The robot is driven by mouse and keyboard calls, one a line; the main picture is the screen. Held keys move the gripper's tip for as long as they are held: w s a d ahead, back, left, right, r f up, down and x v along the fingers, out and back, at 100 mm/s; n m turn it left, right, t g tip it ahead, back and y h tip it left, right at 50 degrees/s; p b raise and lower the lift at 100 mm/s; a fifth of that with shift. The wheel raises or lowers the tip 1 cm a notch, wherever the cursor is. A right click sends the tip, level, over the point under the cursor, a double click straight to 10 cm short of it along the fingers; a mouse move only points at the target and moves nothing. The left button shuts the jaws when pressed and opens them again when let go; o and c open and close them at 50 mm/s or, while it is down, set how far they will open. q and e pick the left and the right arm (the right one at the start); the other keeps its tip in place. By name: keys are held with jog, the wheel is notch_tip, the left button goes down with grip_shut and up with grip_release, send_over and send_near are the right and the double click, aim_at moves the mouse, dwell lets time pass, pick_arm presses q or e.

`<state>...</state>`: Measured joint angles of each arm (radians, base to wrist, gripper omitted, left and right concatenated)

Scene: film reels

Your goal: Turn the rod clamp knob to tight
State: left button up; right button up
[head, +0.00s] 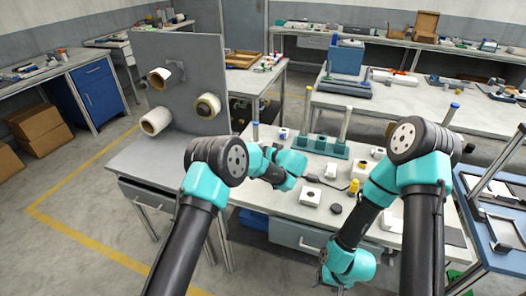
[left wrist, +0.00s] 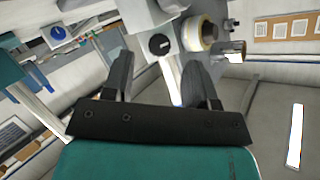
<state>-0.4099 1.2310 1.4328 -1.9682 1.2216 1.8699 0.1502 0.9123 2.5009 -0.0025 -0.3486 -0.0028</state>
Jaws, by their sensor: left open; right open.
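A round black knob with a white mark (left wrist: 159,44) sits on a pale grey block (left wrist: 150,22) in the left wrist view. It appears to be the clamp knob. A pale rod (left wrist: 171,80) runs down below the block. My left gripper (left wrist: 160,78) is open, its two dark fingers spread on either side of the line to the knob. The knob stands beyond the fingertips, and nothing is held between them. In the head view my left arm's wrist is over the middle bench, and its fingers cannot be made out.
A grey upright panel (head: 190,50) at left carries a cream reel (head: 208,106) and a white roll (head: 155,121). The bench holds teal rod holders (head: 330,148), a white block (head: 310,195), a black disc (head: 335,209) and a yellow-topped piece (head: 354,186).

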pick_arm(q)
jog(key=v, duration=1.4)
jog(key=shift+s, duration=0.15)
